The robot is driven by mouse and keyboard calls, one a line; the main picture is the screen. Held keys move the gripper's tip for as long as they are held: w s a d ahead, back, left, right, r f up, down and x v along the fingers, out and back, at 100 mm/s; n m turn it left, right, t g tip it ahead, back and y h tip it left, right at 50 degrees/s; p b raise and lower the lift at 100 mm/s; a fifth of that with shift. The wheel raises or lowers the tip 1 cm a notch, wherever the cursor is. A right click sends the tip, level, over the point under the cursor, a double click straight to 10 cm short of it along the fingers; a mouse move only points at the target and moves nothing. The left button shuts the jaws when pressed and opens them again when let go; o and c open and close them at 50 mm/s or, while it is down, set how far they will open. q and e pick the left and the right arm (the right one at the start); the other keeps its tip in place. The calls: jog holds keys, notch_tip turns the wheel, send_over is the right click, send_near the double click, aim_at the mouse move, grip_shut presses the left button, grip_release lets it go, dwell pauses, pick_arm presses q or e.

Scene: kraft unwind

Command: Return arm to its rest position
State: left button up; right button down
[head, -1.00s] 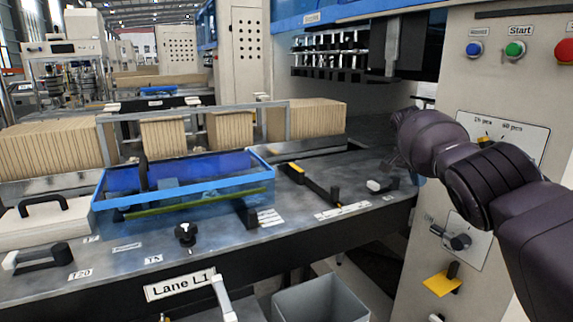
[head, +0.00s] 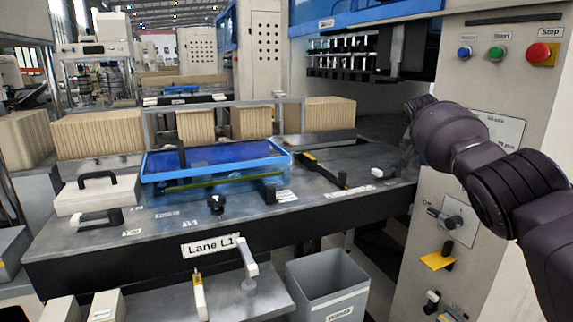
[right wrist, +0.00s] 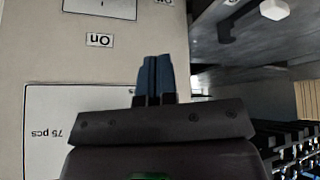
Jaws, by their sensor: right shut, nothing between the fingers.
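My right arm comes in from the right in the head view, in front of the beige control panel. My right gripper (head: 407,152) is at its far end, mostly hidden behind the dark wrist, near the right end of the metal lane table (head: 330,212). In the right wrist view, the two blue-grey fingers (right wrist: 155,74) are shut together with nothing between them. They lie in front of the panel face (right wrist: 95,65), whose "On" and "75 pcs" labels appear upside down. My left gripper is not in view.
The control panel carries blue, green and red buttons (head: 538,53), a rotary switch (head: 453,222) and a yellow tag (head: 438,260). A grey bin (head: 328,290) stands below.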

jog(key=w+a+r+n+t+y, duration=0.2)
jog(key=w+a+r+n+t, duration=0.35)
jog(key=a+n+t, duration=0.35)
jog(key=s+a+f+n+t+y, duration=0.2)
jog(key=s+a+f, duration=0.25)
jog(key=f, duration=0.25)
jog(key=s+a+f+n+t+y, duration=0.1)
jog(key=s+a+f+n+y, duration=0.2)
jog(key=s+f, duration=0.4)
jog(key=s+d+f+m+g+h, duration=0.1)
jog(key=s+d+f, duration=0.1)
jog(key=s+f, duration=0.9)
jog(key=s+d+f+m+g, duration=0.1)
jog(key=s+f+m+g, duration=0.1)
jog(key=s+f, duration=1)
jog(key=s+d+f+m+g+h, duration=0.1)
jog(key=s+f, duration=1)
jog(key=s, duration=1.5)
jog(key=shift+s+d+f+m+g+h, duration=0.15)
jog(key=shift+d+f+m+g+h, duration=0.2)
jog(key=shift+d+m+g, duration=0.35)
jog(key=shift+d, duration=0.1)
